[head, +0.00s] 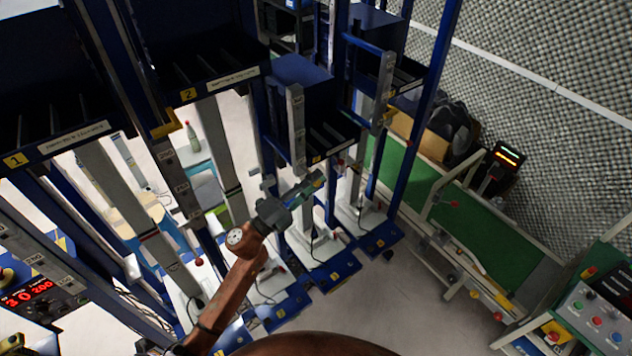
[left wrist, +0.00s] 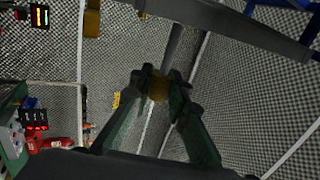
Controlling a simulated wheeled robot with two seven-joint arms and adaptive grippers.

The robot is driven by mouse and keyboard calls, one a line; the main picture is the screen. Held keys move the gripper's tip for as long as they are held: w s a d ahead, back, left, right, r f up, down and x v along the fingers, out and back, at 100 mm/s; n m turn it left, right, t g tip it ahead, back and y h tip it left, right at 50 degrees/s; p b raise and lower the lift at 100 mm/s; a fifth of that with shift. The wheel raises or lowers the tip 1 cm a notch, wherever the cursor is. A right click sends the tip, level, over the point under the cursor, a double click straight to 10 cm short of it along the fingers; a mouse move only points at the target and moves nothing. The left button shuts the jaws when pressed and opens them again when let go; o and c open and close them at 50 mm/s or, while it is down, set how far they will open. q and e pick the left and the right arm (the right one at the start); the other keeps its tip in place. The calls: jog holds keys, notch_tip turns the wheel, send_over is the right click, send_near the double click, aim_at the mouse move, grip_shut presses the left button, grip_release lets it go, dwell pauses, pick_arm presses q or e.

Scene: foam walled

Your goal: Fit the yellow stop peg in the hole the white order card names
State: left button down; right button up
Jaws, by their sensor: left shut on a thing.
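My left gripper (head: 318,182) reaches in from the lower left in the head view, at the end of a brown arm, among the rack posts. In the left wrist view its two fingers (left wrist: 158,84) are closed around a small yellow piece (left wrist: 159,89), which looks like the stop peg. In the head view the fingers and the upright next to them overlap, so I cannot tell whether they touch. Grey uprights (head: 297,125) stand along the rack, but their holes are too small to make out. I cannot pick out the white order card. My right gripper is not in view.
Dark bins with yellow number tags 1 (head: 15,160) and 2 (head: 188,94) hang on blue frames close around my left arm. A green conveyor (head: 480,235) runs at the right. A button panel (head: 597,312) stands at the lower right. Bare floor (head: 400,290) lies between.

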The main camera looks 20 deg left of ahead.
pick_arm(q)
jog(key=shift+w+a+b, duration=0.3)
jog(key=shift+w+a, duration=0.35)
jog(key=shift+a, duration=0.2)
jog(key=c, duration=1.8)
grip_release()
jog(key=shift+o, duration=0.2)
jog(key=v, duration=1.2)
jog(key=shift+a, duration=0.1)
